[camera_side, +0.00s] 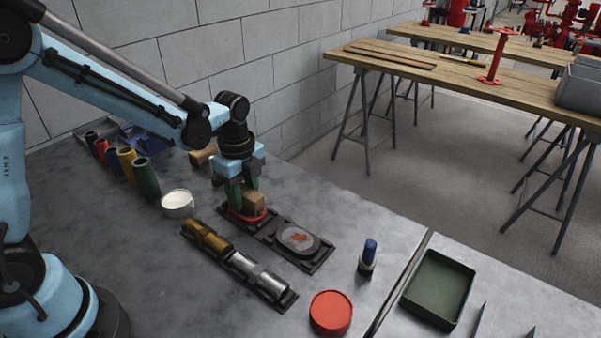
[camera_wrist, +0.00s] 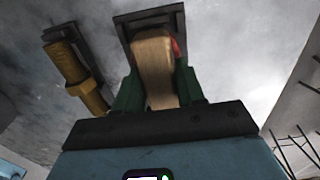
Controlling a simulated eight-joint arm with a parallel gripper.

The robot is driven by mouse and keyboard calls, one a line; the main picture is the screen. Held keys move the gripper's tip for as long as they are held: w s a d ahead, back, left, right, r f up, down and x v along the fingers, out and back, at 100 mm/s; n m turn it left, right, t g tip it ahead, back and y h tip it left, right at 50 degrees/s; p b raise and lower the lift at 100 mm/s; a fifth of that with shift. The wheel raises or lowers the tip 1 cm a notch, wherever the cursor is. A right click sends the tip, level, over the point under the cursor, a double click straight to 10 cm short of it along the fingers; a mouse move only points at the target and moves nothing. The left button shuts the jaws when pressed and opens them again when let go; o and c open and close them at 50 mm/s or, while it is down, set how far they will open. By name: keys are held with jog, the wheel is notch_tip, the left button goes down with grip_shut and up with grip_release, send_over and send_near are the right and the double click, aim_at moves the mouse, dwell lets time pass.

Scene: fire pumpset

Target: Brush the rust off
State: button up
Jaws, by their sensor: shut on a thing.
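My gripper (camera_side: 246,198) points down over the far end of a black base plate on the grey bench. It is shut on a wooden block-like brush (camera_side: 254,201), which also shows between the green fingers in the wrist view (camera_wrist: 154,66). Under the brush is a round red part (camera_side: 246,215) on the plate. The bristles and any rust beneath are hidden. On the near end of the same plate is a grey disc (camera_side: 298,238) with an orange-red mark (camera_side: 299,237).
A rack with brass (camera_side: 207,237) and silver (camera_side: 258,275) fittings lies left of the plate. A white-topped tin (camera_side: 178,203), coloured cylinders (camera_side: 130,165), a blue-capped bottle (camera_side: 368,257), a red lid (camera_side: 331,312) and a green tray (camera_side: 438,289) stand around.

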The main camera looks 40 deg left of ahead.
aim_at(257, 197)
jog(key=shift+d, duration=2)
jog(key=shift+a+f, duration=0.1)
jog(key=shift+a, duration=2.7)
jog(key=shift+r, duration=4.35)
